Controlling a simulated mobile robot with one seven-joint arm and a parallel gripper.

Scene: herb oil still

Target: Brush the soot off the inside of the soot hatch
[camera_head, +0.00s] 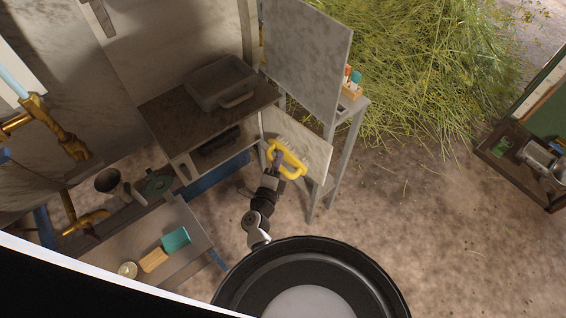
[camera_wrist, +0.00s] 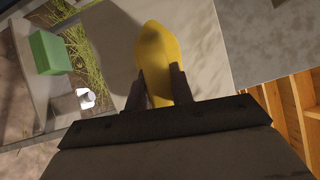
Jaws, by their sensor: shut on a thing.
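My gripper (camera_head: 275,168) is shut on the yellow handle of a brush (camera_head: 290,163). Pale bristles show on the brush's far side, towards a pale, lightly smudged panel (camera_head: 313,150) that stands open below the stove-like body; it looks like the soot hatch door. I cannot tell whether the bristles touch it. In the wrist view the yellow handle (camera_wrist: 156,50) sits between both fingers (camera_wrist: 158,88) and the bristles are hidden. A pale surface with a dark shadow (camera_wrist: 120,40) lies behind it.
A large mottled grey panel (camera_head: 306,55) stands above, beside a narrow stand (camera_head: 353,112) with small items. A dark opening (camera_head: 215,145) sits under a lidded box (camera_head: 220,82). A bench (camera_head: 190,225) holds a teal block (camera_head: 175,240). Open ground (camera_head: 420,220) lies to the right.

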